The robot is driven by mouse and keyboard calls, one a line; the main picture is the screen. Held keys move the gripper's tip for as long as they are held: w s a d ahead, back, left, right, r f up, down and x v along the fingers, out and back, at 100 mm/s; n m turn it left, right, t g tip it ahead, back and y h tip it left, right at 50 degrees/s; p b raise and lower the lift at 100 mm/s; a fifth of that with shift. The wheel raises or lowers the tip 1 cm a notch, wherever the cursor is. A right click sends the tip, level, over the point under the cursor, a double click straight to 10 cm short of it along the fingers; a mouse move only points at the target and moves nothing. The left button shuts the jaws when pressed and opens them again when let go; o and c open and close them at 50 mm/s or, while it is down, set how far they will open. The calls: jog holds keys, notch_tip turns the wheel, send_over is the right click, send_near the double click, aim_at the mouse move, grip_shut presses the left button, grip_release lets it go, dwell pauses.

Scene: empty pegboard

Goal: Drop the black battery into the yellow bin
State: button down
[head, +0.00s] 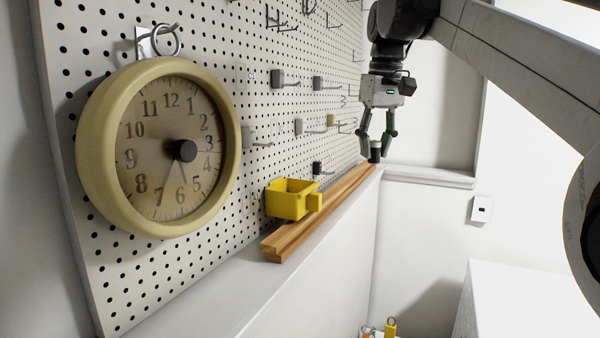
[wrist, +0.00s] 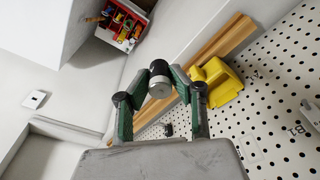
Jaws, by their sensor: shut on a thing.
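My gripper (head: 376,138) hangs at the far end of the pegboard in the head view, pointing down. It is shut on the black battery (head: 375,155), a small dark cylinder held at the fingertips. In the wrist view the gripper (wrist: 159,88) grips the battery (wrist: 159,80), whose round grey end faces the camera. The yellow bin (head: 290,202) is on the pegboard, just above the wooden ledge, nearer the head camera than the gripper. The bin (wrist: 221,84) also shows in the wrist view, to the right of the fingers and apart from the battery.
The pegboard (head: 262,60) carries a large clock (head: 160,147), a metal ring and several hooks. A wooden ledge (head: 320,213) runs along its lower edge. A red box of tools (wrist: 122,24) shows in the wrist view. The space between gripper and bin looks clear.

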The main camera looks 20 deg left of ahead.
jog(key=p, duration=0.5)
send_over(295, 196)
jog(key=w, duration=0.3)
jog(key=shift+d+f+b, duration=0.2)
jog(key=shift+f+b, duration=0.1)
jog(key=shift+f, duration=0.3)
jog(key=shift+d+f+b, duration=0.2)
jog(key=shift+f+b, duration=0.05)
jog(key=shift+f, duration=2.2)
jog(key=shift+a+f+p, duration=0.25)
jog(key=shift+f+p, duration=0.1)
jog(key=shift+f, duration=0.15)
jog(key=shift+f, duration=0.6)
jog(key=c, duration=1.5)
grip_release()
jog(key=shift+c, duration=0.2)
